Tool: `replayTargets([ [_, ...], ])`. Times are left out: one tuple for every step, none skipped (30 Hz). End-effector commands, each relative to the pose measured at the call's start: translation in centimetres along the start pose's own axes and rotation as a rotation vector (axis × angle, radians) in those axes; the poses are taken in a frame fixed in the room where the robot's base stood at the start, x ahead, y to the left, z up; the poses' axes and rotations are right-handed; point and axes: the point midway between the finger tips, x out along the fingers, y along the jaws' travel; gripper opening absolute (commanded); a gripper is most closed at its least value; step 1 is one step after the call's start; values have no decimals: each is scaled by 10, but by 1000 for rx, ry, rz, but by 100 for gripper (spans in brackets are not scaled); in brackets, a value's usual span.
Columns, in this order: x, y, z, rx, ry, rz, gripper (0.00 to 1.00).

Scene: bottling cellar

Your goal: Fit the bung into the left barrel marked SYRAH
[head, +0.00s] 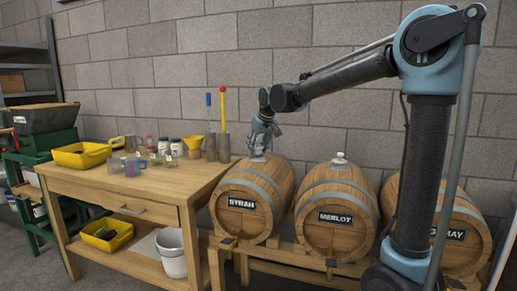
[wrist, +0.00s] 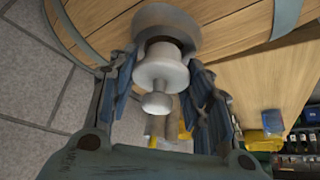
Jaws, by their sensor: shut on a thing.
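The left barrel marked SYRAH (head: 243,221) lies on its side on a wooden rack, its bung opening on top. In the wrist view its pale grey collar (wrist: 182,27) and staves show close up. The pale bung (wrist: 163,73), with a round knob, is between the fingers of my gripper (wrist: 160,68), which is shut on it. The bung lines up roughly with the collar, with a dark band between them; I cannot tell how deep it sits. In the head view my gripper (head: 262,140) points down over the barrel's top, and the bung is mostly hidden.
The MERLOT barrel (head: 336,233), with a pale bung (head: 340,157), stands to the right, then a third barrel (head: 462,234) partly behind my arm. A wooden workbench (head: 165,185) with jars, jugs and a yellow tray (head: 82,154) is close on the left. A block wall is behind.

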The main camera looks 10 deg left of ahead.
Motion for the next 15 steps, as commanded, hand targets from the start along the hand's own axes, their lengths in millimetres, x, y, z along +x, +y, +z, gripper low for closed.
replayTargets([
  [0, 0, 0, 0, 0, 0, 22],
  [0, 0, 0, 0, 0, 0, 22],
  [0, 0, 0, 0, 0, 0, 22],
  [0, 0, 0, 0, 0, 0, 22],
  [0, 0, 0, 0, 0, 0, 22],
  [0, 0, 0, 0, 0, 0, 22],
  [1, 0, 0, 0, 0, 0, 22],
  [1, 0, 0, 0, 0, 0, 22],
  [1, 0, 1, 0, 0, 0, 22],
  [2, 0, 1, 0, 0, 0, 22],
  [2, 0, 1, 0, 0, 0, 22],
  [3, 0, 2, 1, 0, 0, 22],
  [3, 0, 2, 1, 0, 0, 22],
  [4, 0, 2, 1, 0, 0, 22],
  [4, 0, 2, 1, 0, 0, 22],
])
